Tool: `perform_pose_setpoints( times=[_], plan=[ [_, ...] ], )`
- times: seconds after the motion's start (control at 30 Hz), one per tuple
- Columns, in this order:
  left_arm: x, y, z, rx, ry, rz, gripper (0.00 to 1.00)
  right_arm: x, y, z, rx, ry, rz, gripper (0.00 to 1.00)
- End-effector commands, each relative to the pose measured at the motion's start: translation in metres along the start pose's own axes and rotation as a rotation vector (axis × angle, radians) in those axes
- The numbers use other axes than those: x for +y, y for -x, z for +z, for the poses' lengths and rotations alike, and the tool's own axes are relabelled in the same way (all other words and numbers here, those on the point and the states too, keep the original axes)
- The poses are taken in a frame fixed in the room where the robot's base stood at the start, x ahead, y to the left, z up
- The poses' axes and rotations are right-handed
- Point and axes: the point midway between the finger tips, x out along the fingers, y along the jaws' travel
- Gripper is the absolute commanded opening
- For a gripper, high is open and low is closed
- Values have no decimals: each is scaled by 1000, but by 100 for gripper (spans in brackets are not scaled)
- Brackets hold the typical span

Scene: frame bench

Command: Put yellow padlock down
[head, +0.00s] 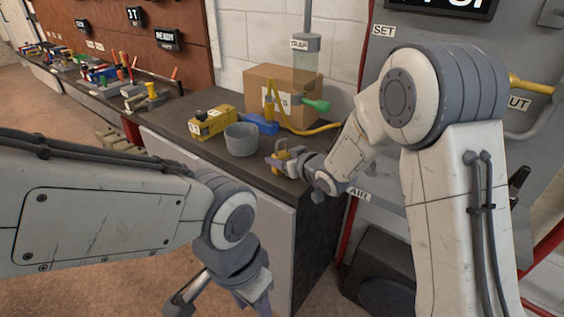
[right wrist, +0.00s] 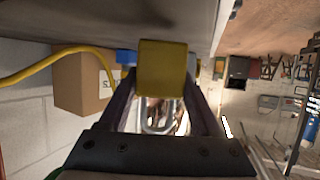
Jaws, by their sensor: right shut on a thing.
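The yellow padlock (right wrist: 163,68) fills the middle of the right wrist view, its metal shackle (right wrist: 158,118) pointing toward my palm. My right gripper (right wrist: 163,88) is shut on it, one finger on each side. In the head view the padlock (head: 280,155) shows small at the tip of my right gripper (head: 277,159), over the front right part of the dark bench top (head: 190,101). I cannot tell whether it touches the bench.
A grey cup (head: 241,140) stands just left of the padlock. Behind are a yellow device (head: 211,123), a blue object (head: 263,124), a cardboard box (head: 260,88), a yellow hose (head: 318,131) and a green-ended object (head: 316,105). Farther left the bench is cluttered.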

Motion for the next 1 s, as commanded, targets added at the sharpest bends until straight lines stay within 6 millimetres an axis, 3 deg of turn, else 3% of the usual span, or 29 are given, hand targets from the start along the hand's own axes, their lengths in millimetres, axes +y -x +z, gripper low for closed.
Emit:
perform_pose_setpoints(
  times=[0.07,0.47,0.5,0.53,0.57,1.0],
  plan=[
    [0,-2,0,0,0,0,50,0,-4,9,1,-2,1,0],
    [0,-6,0,0,0,0,50,1,-6,14,3,0,1,0],
    [0,-4,0,0,0,0,50,1,-5,13,1,0,1,80],
    [0,-4,0,0,0,0,50,0,-5,13,1,0,1,91],
    [0,-4,0,0,0,0,50,0,-5,13,1,-1,1,95],
    [0,-1,0,0,0,0,50,1,3,8,1,-1,2,95]
  ],
)
